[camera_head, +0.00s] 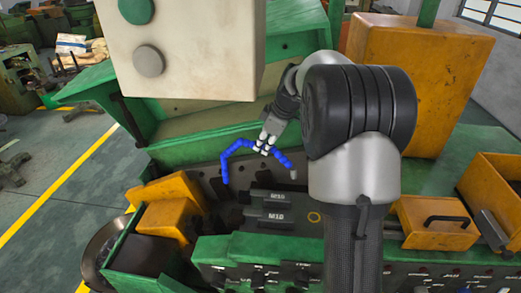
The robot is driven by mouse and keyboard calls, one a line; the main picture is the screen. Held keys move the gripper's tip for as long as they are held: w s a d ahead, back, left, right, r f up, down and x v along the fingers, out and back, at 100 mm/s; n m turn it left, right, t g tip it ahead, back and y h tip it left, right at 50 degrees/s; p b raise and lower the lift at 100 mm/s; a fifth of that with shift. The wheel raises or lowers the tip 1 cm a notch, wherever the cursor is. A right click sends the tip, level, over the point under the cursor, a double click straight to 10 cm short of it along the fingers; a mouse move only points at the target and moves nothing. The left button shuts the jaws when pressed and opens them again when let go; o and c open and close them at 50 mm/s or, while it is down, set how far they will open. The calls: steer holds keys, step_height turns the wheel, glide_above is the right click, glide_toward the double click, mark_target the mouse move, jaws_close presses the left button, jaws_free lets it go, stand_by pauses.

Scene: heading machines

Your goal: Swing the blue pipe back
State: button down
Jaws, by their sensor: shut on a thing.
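The blue pipe (232,152) is a jointed, segmented hose that arches over the dark panel of the green machine. Its left leg runs down to the panel, and its right end slopes down to a grey tip. My gripper (265,147) is shut on the pipe near the top right of its arch. The pipe shows on both sides of the fingers. The part between the fingers is hidden, and my arm covers what lies to the right.
A cream control box (185,75) with round buttons hangs close above the pipe. Black blocks (262,215) marked M10 sit below it. Orange boxes stand left (168,205) and right (436,222). A large orange cabinet (420,70) rises behind my arm.

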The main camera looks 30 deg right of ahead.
steer(key=shift+w+d+n+g+y+p, duration=0.3)
steer(key=shift+w+d+n+y+p, duration=0.4)
steer(key=shift+w+d+n, duration=0.75)
steer(key=shift+a, duration=0.1)
steer(key=c, duration=1.5)
jaws_free()
steer(key=shift+o, duration=0.3)
steer(key=v, duration=1.2)
